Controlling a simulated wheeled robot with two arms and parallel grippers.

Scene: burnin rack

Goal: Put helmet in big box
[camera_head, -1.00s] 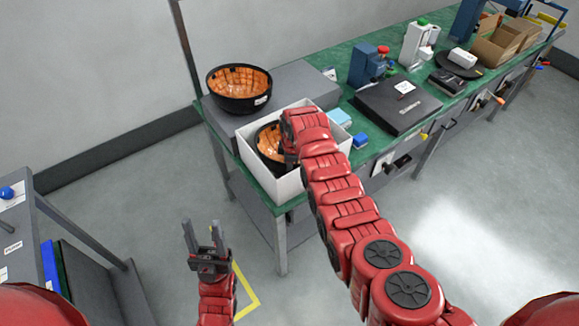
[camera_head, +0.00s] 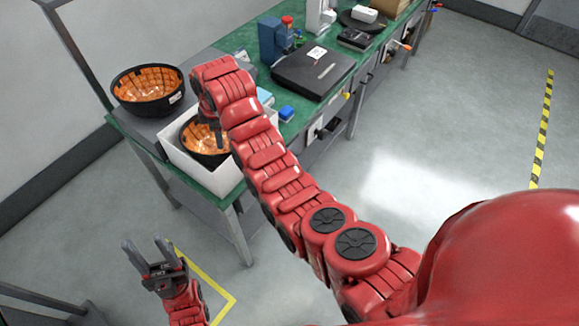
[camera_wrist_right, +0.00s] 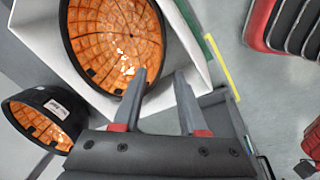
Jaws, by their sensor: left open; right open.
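One helmet, a black bowl with an orange lining (camera_head: 204,139), lies open side up in the white box (camera_head: 228,177). The wrist view shows this helmet (camera_wrist_right: 105,45) inside the box walls (camera_wrist_right: 40,35). A second similar helmet (camera_head: 150,86) rests on a grey surface beside the box; it shows in the wrist view (camera_wrist_right: 45,125). My right gripper (camera_wrist_right: 160,75) is open and empty, above the boxed helmet's rim; my arm partly hides it in the head view. My left gripper (camera_head: 145,246) is open and empty, low in front of the table, away from both helmets.
Open floor (camera_head: 420,150) lies to the right, with a yellow line near my left gripper.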

